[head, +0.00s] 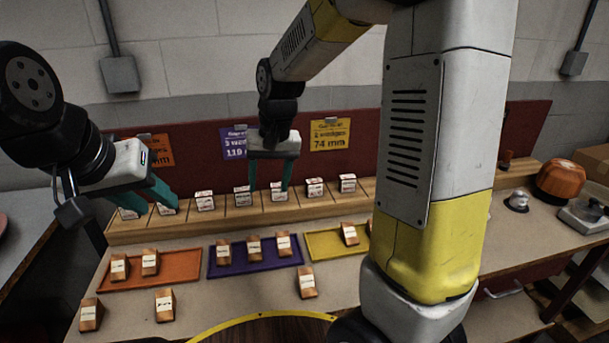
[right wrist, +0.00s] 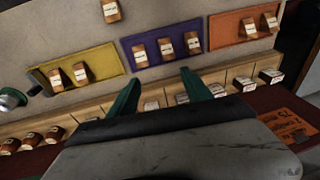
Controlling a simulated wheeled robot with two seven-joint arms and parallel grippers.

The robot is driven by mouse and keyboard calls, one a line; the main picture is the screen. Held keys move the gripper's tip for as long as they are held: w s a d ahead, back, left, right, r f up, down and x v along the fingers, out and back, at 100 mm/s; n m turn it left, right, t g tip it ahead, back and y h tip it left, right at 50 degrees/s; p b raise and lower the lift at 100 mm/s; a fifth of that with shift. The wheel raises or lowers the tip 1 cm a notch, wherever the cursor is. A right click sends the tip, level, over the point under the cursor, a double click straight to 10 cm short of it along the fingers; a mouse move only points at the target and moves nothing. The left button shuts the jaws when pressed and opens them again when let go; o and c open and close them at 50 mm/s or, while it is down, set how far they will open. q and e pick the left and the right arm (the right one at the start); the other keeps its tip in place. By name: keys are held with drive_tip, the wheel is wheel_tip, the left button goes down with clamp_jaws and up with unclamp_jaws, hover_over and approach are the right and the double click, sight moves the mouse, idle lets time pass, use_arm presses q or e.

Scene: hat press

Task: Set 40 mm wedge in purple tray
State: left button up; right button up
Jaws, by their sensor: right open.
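The purple tray (head: 255,264) lies mid-bench with three wooden wedges in it: left (head: 224,253), middle (head: 254,246) and right (head: 284,245). It also shows in the right wrist view (right wrist: 160,67). Loose wedges lie in front of the trays: one at right (head: 307,281) and two at left (head: 165,304) (head: 91,314). Their labels are too small to read, so I cannot tell which is 40 mm. My right gripper (head: 269,185) is open and empty, above the back rack beyond the purple tray. My left gripper (head: 110,195) has its teal fingers apart, empty, above the rack's left end.
An orange tray (head: 178,279) with two wedges is at left; a yellow tray (right wrist: 97,59) with two wedges is at right. A wooden rack (head: 240,222) holds several labelled blocks along the back. My right arm hides the bench right of the yellow tray. The front middle is mostly clear.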

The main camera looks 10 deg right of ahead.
drive_tip(key=s+d+r+t, duration=0.2)
drive_tip(key=s+d+r, duration=0.2)
drive_tip(key=s, duration=0.4)
drive_tip(key=s+d+r+t, duration=0.2)
drive_tip(key=s+d+r, duration=0.2)
drive_tip(key=s, duration=0.5)
drive_tip(key=shift+d+r+n+t+y, duration=0.3)
drive_tip(key=shift+d+r, duration=0.05)
drive_tip(key=shift+r, duration=0.6)
